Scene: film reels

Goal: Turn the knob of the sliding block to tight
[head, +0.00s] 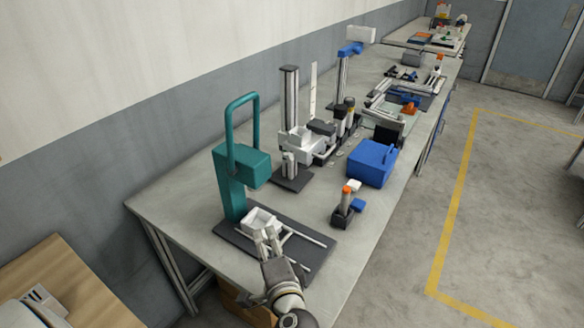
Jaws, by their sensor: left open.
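A small white block-like part (256,217) sits by two pale rails (305,236) on a dark base plate (228,234), below a teal frame (240,170). It may be the sliding block; I cannot make out a knob on it or its setting. My left gripper (266,233) comes up from the bottom of the head view. It is open, with its fingertips just in front of the white part. I cannot tell whether they touch it. The fingers hide part of the rails. My right gripper is not in view.
A small black stand with an orange top (347,190) is to the right. A blue box (371,163) and a device with a grey column (290,98) stand farther back on the table (170,203). Table surface is free at the right front. A wall runs along the left.

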